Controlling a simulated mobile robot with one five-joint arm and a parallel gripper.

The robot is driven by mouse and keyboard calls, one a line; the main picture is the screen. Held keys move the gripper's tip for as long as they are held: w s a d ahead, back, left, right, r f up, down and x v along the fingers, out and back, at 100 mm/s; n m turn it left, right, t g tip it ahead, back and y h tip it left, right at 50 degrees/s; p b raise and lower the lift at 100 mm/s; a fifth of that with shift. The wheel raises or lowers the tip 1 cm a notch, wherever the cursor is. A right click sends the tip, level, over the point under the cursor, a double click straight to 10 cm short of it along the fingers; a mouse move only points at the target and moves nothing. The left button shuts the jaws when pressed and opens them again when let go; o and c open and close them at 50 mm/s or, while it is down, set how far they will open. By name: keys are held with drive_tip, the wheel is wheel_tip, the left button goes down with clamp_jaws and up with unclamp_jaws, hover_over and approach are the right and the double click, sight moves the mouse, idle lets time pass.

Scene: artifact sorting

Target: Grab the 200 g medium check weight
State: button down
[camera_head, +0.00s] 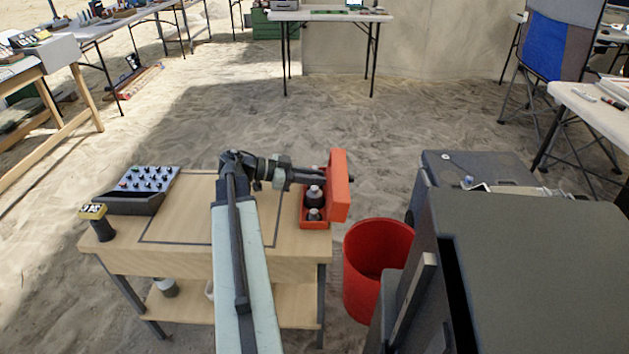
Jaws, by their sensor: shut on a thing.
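An open orange-red case (337,205) sits at the right end of the small wooden table, its lid standing up on the right side. Dark check weights with pale knobs show in it: a larger one (315,201) and a smaller one (313,215) in front of it. No mass markings can be read. My gripper (318,176) reaches in from the left over the rear of the case, close to the lid. It is shut on a check weight, largely hidden at the jaws; which size it is cannot be told.
The wooden table (190,231) also carries a knobbed control panel (142,189) and a yellow-topped dark object (97,222). A red bucket (377,255) stands right of the table, beside a large dark cabinet (535,270). Open sand lies behind.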

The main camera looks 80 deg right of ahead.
wheel_tip(320, 180, up, 10)
drive_tip(key=p, duration=0.9)
drive_tip(key=shift+p, duration=0.4)
